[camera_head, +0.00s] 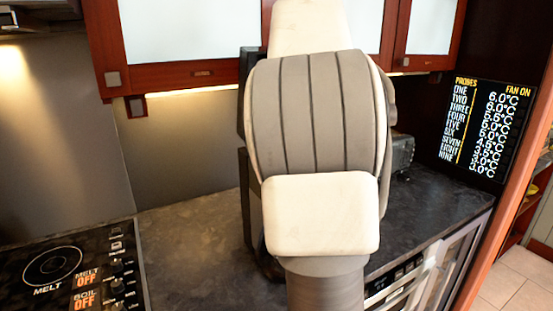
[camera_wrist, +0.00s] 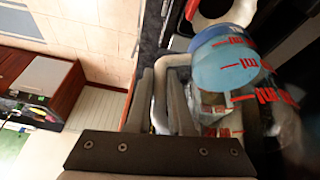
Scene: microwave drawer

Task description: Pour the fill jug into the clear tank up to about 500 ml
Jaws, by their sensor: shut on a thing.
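My gripper (camera_wrist: 164,105) is in the wrist view, its fingers shut on the pale grey handle of the fill jug (camera_wrist: 172,62). Clear, curved walls with pale blue liquid (camera_wrist: 222,68) show to the right of the handle. Red lines and "ml" letters show on or through these walls, and a second red "ml" mark lies lower right. The jug and the clear tank overlap here, and I cannot tell their outlines apart or read the level. In the head view my own arm fills the middle and hides the gripper, jug and tank.
In the head view, a dark worktop (camera_head: 190,250) runs under red-framed cabinets (camera_head: 190,75). A black hob (camera_head: 75,270) is at the left, its labels reading OFF. A temperature display (camera_head: 485,130) is at the right. The worktop left of my arm is clear.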

